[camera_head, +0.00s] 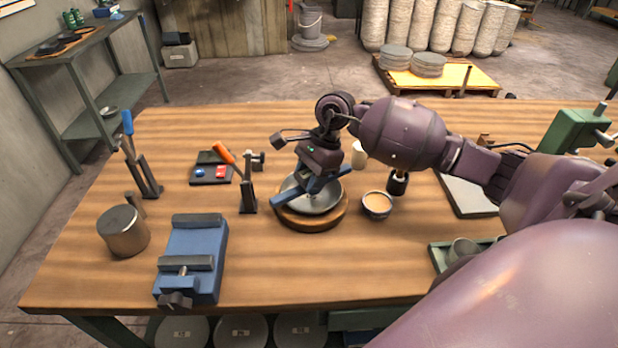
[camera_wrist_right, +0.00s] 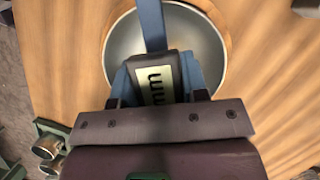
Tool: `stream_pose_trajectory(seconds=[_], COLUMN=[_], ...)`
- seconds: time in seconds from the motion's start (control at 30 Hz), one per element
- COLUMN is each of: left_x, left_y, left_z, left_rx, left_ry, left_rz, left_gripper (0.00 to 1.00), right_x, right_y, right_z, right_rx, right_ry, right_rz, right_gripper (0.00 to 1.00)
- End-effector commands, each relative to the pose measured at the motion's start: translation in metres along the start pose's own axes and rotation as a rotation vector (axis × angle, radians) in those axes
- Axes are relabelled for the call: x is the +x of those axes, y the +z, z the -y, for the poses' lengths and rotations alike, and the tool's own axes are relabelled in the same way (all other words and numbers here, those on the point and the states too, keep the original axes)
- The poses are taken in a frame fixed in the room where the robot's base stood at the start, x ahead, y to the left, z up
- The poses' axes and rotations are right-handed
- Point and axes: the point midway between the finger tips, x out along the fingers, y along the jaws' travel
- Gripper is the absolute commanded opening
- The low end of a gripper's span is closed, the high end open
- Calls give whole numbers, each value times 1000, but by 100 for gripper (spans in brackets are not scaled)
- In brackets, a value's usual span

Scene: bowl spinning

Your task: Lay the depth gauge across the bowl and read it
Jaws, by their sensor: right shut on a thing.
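The grey metal bowl (camera_head: 315,203) sits on a round wooden block (camera_head: 308,225) near the middle of the bench. It also shows in the wrist view (camera_wrist_right: 122,50). The depth gauge (camera_head: 283,200) is a blue bar with a display block marked "mm" (camera_wrist_right: 158,82). My right gripper (camera_head: 320,172) is shut on the gauge, directly over the bowl. The bar runs across the bowl's opening and past its rim at the top of the wrist view. I cannot tell whether it touches the rim. The display's number is not readable. My left gripper is not in view.
An orange-handled tool in a stand (camera_head: 248,185) is close left of the bowl. A small cup (camera_head: 377,204) is close right. A blue vise (camera_head: 190,258) and metal can (camera_head: 123,231) stand front left. The front middle of the bench is clear.

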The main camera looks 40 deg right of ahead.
Motion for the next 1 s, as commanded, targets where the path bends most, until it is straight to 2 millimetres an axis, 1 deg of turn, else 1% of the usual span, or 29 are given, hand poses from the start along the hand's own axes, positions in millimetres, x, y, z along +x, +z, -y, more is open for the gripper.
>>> stream_pose_trajectory(seconds=[0.63,0.97,1.0], left_x=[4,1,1], left_y=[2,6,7], left_z=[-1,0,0], left_rx=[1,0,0], left_ry=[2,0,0], left_rz=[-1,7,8], left_gripper=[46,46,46], right_x=[3,3,3], right_y=[-1,-1,-1], right_z=[0,0,0], right_rx=[-1,-1,-1], right_ry=[0,0,0], right_rz=[0,0,0], right_gripper=[10,10,43])
